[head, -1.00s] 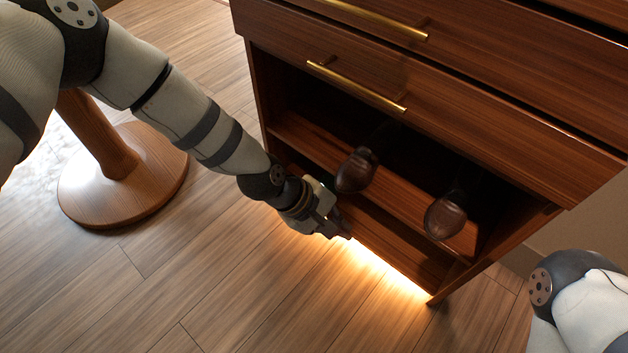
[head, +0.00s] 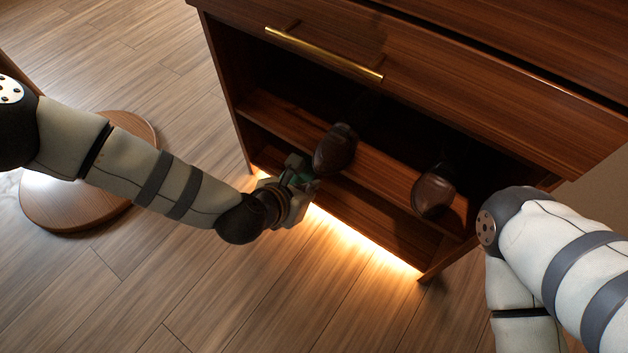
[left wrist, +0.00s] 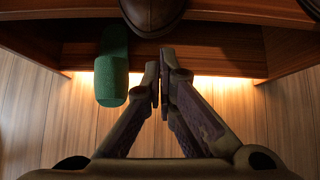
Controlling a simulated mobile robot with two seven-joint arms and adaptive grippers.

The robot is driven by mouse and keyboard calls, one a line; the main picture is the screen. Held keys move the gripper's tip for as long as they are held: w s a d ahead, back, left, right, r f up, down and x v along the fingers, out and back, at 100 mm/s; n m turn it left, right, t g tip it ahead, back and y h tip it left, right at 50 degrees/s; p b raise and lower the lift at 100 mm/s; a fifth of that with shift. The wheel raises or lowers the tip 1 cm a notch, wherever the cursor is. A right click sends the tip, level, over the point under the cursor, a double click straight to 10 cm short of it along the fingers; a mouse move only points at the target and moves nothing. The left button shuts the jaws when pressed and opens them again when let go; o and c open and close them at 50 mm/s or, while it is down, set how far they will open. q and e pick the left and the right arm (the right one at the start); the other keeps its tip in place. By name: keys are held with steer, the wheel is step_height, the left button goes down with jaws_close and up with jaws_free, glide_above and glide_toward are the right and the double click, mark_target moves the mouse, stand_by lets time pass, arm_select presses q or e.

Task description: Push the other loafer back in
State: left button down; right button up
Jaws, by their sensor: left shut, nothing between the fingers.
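Two dark brown loafers rest on the upper shelf (head: 385,178) of the open cabinet, toes facing out. The left loafer (head: 335,148) reaches to the shelf's front edge; the right loafer (head: 434,193) lies further right, its rear in shadow. My left gripper (head: 312,183) is shut and empty, just below and in front of the left loafer's toe. In the left wrist view, the closed fingertips (left wrist: 165,60) point towards the cabinet, and the left loafer's toe (left wrist: 152,14) shows above them, seemingly apart. My right arm shows at the right, but its gripper is out of view.
A green, rounded, slipper-like object (left wrist: 112,70) sticks out low in the cabinet, left of my fingers. A drawer with a brass handle (head: 322,53) overhangs the shelf. A round wooden base (head: 85,205) stands at left. The lit floor in front is clear.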

mark_target(323, 170)
arm_select(q)
steer(key=shift+w+d+r, duration=0.1)
steer(key=shift+w+d, duration=0.55)
steer(key=shift+w, duration=0.35)
steer(key=shift+w, duration=0.1)
steer(key=shift+w+d+b, duration=0.35)
steer(key=shift+w+d, duration=0.15)
steer(key=shift+w, duration=0.15)
steer(key=shift+w+d+b, duration=0.3)
steer(key=shift+w+d, duration=0.15)
steer(key=shift+w, duration=0.2)
steer(key=shift+s+a, duration=0.1)
